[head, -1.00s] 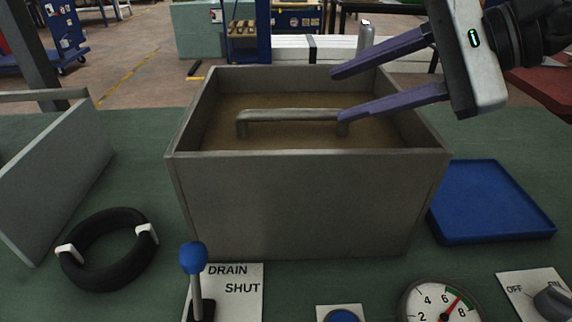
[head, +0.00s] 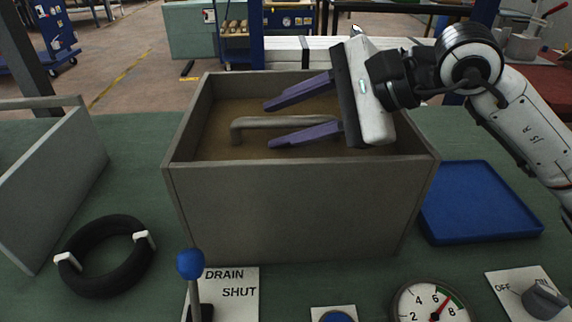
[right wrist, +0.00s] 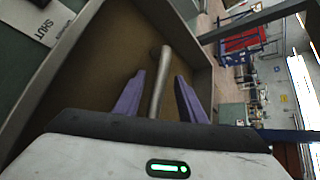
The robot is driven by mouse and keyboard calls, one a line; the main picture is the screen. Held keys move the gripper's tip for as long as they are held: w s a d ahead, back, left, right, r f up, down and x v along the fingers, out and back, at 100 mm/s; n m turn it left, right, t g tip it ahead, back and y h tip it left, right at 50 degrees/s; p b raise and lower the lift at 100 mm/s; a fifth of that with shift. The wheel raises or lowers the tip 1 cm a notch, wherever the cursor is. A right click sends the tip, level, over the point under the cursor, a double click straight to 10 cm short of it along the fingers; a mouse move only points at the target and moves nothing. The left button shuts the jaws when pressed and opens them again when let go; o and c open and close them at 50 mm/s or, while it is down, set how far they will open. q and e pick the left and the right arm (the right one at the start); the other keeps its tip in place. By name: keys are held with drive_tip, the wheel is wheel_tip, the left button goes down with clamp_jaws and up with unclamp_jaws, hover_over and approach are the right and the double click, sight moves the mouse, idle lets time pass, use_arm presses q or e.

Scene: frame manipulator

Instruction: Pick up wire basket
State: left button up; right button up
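A grey open-topped box (head: 300,210) stands on the green table, with brownish contents or floor inside. A grey bar handle (head: 262,122) stands up within it; no wire mesh is visible, so I cannot tell whether this handle belongs to the wire basket. My right gripper (head: 270,124) is open, its purple fingers spread on the far and near sides of the handle. In the right wrist view the handle (right wrist: 160,85) runs between the two fingers (right wrist: 155,92), apart from both. The handle's right end is hidden behind the gripper in the head view. My left gripper is not in view.
A blue tray (head: 480,205) lies right of the box. A black ring with white clips (head: 105,257) lies at left, near a grey panel-sided container (head: 50,185). A blue-knobbed drain lever (head: 191,265), a gauge (head: 430,303) and an off/on switch (head: 535,297) stand in front.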

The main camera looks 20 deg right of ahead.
drive_tip(key=shift+c, duration=0.2)
clamp_jaws()
drive_tip(key=shift+s+f, duration=0.1)
drive_tip(key=shift+f, duration=0.1)
idle(0.9)
